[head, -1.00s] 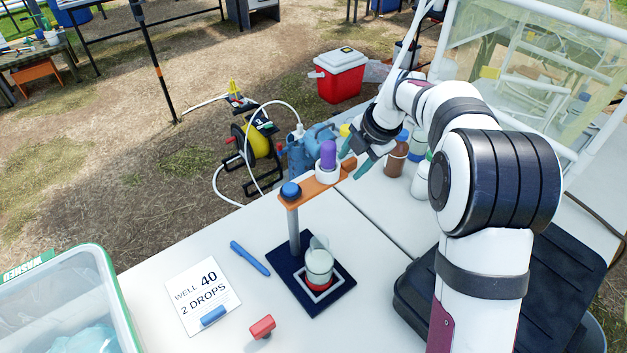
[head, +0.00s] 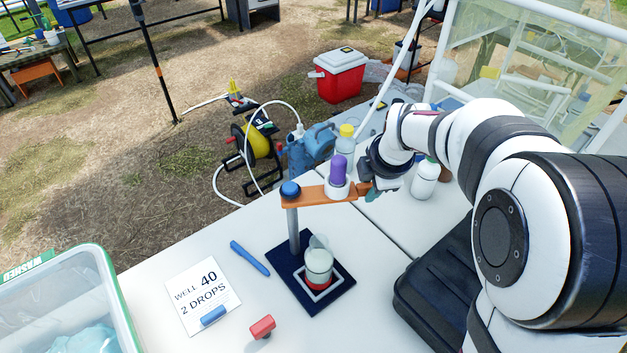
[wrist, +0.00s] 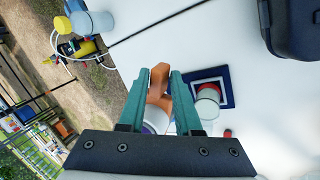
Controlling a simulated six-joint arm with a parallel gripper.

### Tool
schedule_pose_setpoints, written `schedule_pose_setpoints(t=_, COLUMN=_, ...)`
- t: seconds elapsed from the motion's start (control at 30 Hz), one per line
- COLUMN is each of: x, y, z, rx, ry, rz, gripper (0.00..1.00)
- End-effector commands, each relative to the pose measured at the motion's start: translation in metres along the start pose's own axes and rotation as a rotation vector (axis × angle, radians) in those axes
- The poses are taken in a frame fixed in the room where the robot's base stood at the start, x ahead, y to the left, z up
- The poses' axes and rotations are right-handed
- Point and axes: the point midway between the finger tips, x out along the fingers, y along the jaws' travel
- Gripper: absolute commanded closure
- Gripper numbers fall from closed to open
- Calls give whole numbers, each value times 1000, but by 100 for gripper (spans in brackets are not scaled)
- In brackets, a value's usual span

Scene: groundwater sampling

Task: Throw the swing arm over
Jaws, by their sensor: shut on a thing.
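The orange swing arm (head: 320,194) reaches right from a grey post with a blue knob (head: 290,190) on top. A purple-capped dropper (head: 338,170) stands in a white holder on it. My gripper (head: 368,192) is at the arm's free right end, shut on it. In the wrist view the green fingers (wrist: 161,92) sit on either side of the orange arm (wrist: 159,82). The post stands on a dark blue base (head: 325,290), where a cup (head: 319,262) with a red bottom sits on a white-outlined square. The dropper is partly hidden in the wrist view.
White bottle (head: 425,180) and yellow-capped bottle (head: 346,140) stand behind. A black case (head: 437,275) lies at right.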

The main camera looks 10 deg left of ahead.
Motion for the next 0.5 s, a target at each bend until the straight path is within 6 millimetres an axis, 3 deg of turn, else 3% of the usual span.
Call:
schedule_pose_setpoints(t=0.27, x=-1, y=-2, z=0, rx=15, ry=-8, rz=0, gripper=100)
schedule_pose_setpoints(t=0.5, x=-15, y=-36, z=-13, rx=232, ry=-102, rz=0, gripper=100)
